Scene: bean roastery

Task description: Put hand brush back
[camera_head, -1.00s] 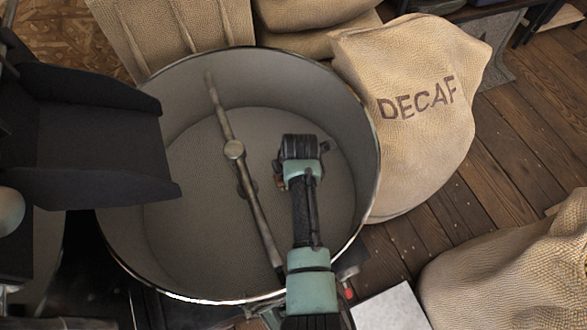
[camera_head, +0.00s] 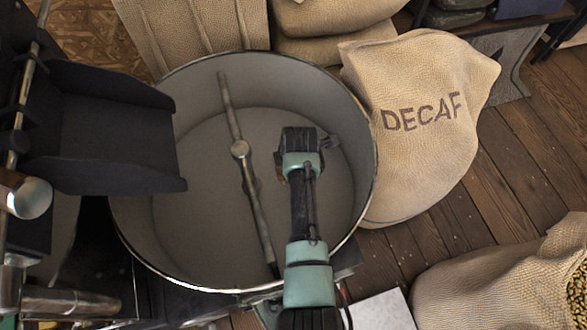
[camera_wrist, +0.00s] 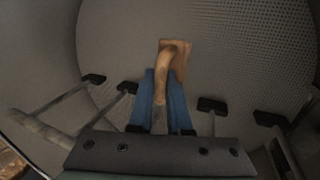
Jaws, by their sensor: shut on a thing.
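The hand brush (camera_wrist: 175,58) shows in the wrist view as a piece of light-brown wood with a curved handle. My gripper (camera_wrist: 162,80) is shut on its handle, with a blue finger on either side. The brush's bristles are not visible. In the head view my arm reaches over the round metal cooling pan, and its wrist hides the fingers and the brush. The wrist view shows the pan's perforated floor (camera_wrist: 240,45) behind the brush; whether the brush touches it I cannot tell.
The pan (camera_head: 190,235) has a raised rim and a diagonal stirring bar (camera_head: 229,120) left of my arm. A dark chute (camera_head: 110,140) overhangs its left side. A DECAF sack (camera_head: 420,150) stands right of it, another sack (camera_head: 480,280) at lower right. Wooden floor lies between.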

